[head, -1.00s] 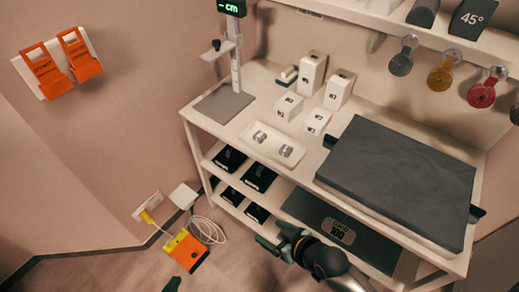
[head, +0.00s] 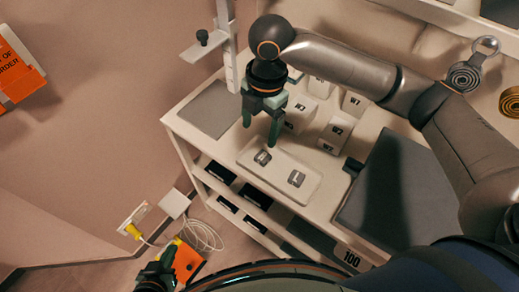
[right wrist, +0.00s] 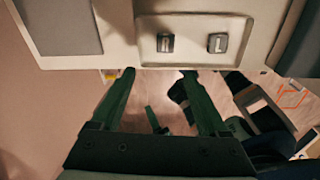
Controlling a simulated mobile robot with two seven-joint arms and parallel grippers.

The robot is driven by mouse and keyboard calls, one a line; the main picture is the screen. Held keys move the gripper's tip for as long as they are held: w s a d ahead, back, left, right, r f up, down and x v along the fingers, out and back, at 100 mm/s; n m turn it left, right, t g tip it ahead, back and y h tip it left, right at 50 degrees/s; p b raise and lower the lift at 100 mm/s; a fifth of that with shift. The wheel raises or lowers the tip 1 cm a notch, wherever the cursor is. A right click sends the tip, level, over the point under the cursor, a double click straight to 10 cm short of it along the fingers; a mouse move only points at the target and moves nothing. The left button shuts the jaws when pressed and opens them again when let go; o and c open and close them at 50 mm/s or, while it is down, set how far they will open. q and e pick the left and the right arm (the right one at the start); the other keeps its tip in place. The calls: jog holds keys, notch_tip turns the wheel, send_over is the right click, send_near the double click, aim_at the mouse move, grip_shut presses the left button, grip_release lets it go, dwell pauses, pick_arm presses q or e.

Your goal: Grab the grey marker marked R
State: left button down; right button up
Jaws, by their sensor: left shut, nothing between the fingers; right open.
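Two small grey markers lie on a white tray (head: 245,163) on the table. The right-hand marker (head: 296,178) seems to carry an L; it also shows in the right wrist view (right wrist: 217,43). The letter on the left-hand marker (head: 262,157) is not clear to me; it also shows in the right wrist view (right wrist: 166,43). My right gripper (head: 259,131) is open and empty, pointing down just behind the left-hand marker in the head view. Its fingers (right wrist: 158,74) show below the tray in the wrist view. My left gripper (head: 166,264) is shut and empty, low beside the table.
White boxes (head: 335,132) stand behind the tray. A dark grey slab (head: 385,190) is to its right. A measuring post (head: 228,45) with a grey base plate (head: 208,108) stands left. Black items fill the shelf below. An orange device (head: 188,262) and cable lie on the floor.

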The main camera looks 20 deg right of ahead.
jog(key=d+r, duration=0.1)
jog(key=d, duration=0.1)
jog(key=b, duration=0.1)
send_over(264, 155)
jog(key=shift+n+h, duration=0.3)
jog(key=shift+h, duration=0.1)
jog(key=f, duration=0.6)
jog(key=shift+d+f, duration=0.1)
jog(key=shift+d, duration=0.2)
jog(key=shift+a+f+b, duration=0.15)
jog(key=shift+f, duration=1.3)
jog(key=shift+a+f+b, duration=0.1)
jog(key=shift+f+b, duration=0.05)
jog(key=shift+f, duration=1.3)
jog(key=shift+c, duration=0.4)
grip_shut()
